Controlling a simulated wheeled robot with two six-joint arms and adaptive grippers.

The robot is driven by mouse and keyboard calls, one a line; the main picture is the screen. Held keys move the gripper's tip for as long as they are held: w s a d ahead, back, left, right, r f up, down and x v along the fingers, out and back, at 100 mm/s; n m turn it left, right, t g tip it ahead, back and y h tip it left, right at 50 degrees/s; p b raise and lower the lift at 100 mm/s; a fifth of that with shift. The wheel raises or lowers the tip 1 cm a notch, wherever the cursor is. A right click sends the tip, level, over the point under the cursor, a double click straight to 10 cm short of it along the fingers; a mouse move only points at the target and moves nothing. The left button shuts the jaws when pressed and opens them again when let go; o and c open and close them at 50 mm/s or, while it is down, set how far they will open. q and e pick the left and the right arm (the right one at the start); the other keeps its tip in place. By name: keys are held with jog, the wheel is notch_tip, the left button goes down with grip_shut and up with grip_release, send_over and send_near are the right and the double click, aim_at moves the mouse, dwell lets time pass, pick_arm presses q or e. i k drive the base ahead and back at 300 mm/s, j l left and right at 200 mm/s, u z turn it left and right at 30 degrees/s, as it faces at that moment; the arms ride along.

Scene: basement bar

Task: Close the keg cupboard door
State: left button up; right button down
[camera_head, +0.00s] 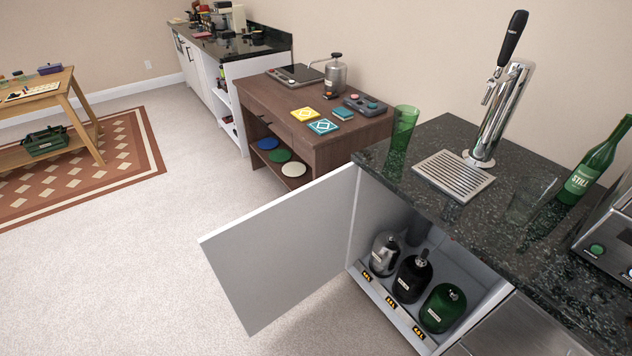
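The keg cupboard door (282,250) is a flat white panel in the head view. It stands wide open, hinged at the left side of the cupboard and swung out to the left over the floor. The white keg cupboard (396,320) under the dark stone counter is open at the front. Inside stand a silver keg (385,254), a black keg (412,278) and a green keg (442,308), with small labels along the front ledge. Neither of my grippers shows in this view.
A beer tap (495,115), drip tray (453,177), green glass (402,128) and green bottle (597,160) stand on the counter (480,230). A brown wooden desk (335,140) stands behind the door. The pale carpet (170,260) left of the door is clear.

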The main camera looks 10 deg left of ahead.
aim_at(267, 259)
jog(key=k, duration=1.3)
jog(key=z, duration=2)
jog(key=k+j, duration=0.1)
jog(key=j, duration=0.55)
jog(key=k+j, duration=0.1)
jog(key=j, duration=0.6)
jog(key=k+j, duration=0.1)
jog(key=j, duration=0.55)
jog(key=k+j, duration=0.1)
jog(key=j, duration=1.2)
jog(key=k+j, duration=0.15)
jog(key=j, duration=0.55)
jog(key=k+j, duration=0.1)
jog(key=j, duration=0.55)
jog(key=k+j, duration=0.1)
jog(key=j, duration=0.55)
jog(key=k+j, duration=0.15)
jog(key=j, duration=0.25)
jog(key=k+j+z, duration=0.1)
jog(key=j, duration=0.25)
jog(key=k+j, duration=0.2)
jog(key=j, duration=0.2)
jog(key=k+j+z, duration=0.15)
jog(key=j, duration=0.2)
jog(key=k+j, duration=0.2)
jog(key=j, duration=0.15)
